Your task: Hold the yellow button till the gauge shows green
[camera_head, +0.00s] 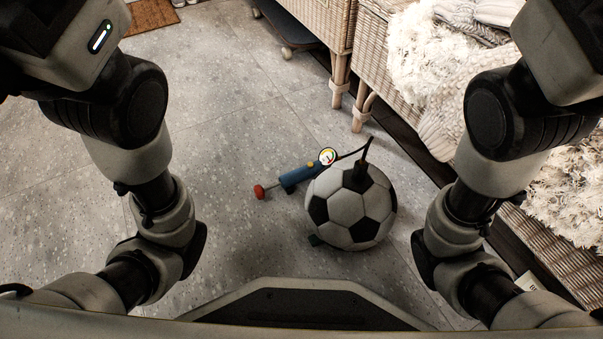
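A blue hand pump (298,176) with a red handle (259,192) lies on the grey floor, just left of the ball. A small yellow spot, apparently the yellow button (311,165), shows on the pump near its gauge end. The round gauge (327,156) has a white face with coloured marks; its needle reading is too small to tell. A dark hose runs from the gauge end to the top of a black and white soccer ball (347,207). Both my arms show at the sides, but neither gripper is in view. Nothing is seen touching the pump.
Wicker furniture (385,75) with wooden legs and a fluffy white throw (440,60) stands along the right. A brown mat (150,15) lies at the top left. The floor left of the pump is clear.

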